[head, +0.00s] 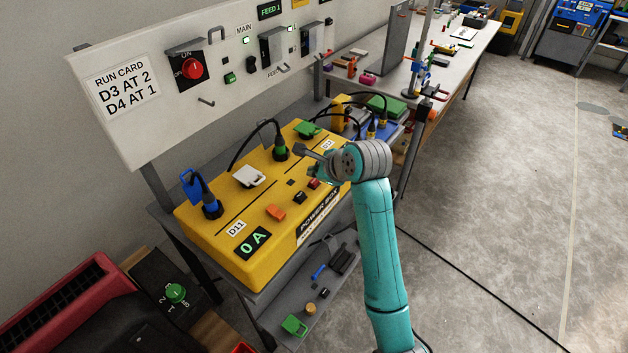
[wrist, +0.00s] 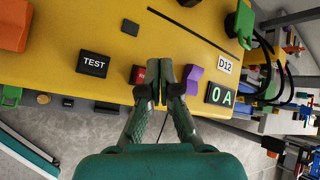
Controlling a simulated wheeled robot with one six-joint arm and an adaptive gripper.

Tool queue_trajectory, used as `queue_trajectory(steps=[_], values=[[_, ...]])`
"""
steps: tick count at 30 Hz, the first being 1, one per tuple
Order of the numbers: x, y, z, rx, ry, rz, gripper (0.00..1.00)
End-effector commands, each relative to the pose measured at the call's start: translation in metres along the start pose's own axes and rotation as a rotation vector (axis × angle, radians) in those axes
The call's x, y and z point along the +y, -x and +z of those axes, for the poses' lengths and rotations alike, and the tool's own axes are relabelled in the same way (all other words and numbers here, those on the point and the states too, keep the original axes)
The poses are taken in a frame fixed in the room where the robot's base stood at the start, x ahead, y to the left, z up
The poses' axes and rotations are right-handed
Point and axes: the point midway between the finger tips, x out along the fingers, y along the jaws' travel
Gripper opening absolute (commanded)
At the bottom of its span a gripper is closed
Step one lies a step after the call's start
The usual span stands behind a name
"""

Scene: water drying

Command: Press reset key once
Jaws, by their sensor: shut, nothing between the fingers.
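The yellow power box (head: 255,225) stands on the bench below the wall panel. Its red reset key (wrist: 138,74) shows just left of my fingertips in the wrist view, its lettering mostly covered by a finger. The red key also shows in the head view (head: 314,183). The black TEST key (wrist: 94,63) is further left. My gripper (wrist: 160,64) is shut and empty, its tips over the box top close beside the red key. I cannot tell whether they touch it. In the head view my gripper (head: 318,168) is partly hidden by my wrist.
A purple switch (wrist: 192,79) is just right of my fingertips, by the D12 label and a 0 A display (wrist: 220,95). An orange switch (head: 275,212) is near the D11 label. Plugs with cables (head: 280,150) rise from the box. The wall panel (head: 130,110) stands behind.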

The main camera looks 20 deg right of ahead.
Motion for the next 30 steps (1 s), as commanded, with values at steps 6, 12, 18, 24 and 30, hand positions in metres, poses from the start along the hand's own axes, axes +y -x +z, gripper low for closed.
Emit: queue_trajectory(steps=[6,12,18,24,30], values=[[0.0,0.0,0.0,0.0,0.0,0.0,0.0],[0.0,0.0,0.0,0.0,0.0,0.0,0.0],[0.0019,-0.0023,-0.0017,0.0,0.0,0.001,0.0],[0.0046,-0.0058,-0.0044,0.0,0.0,0.001,0.0],[0.0044,-0.0058,-0.0043,0.0,0.0,0.0,0.0]])
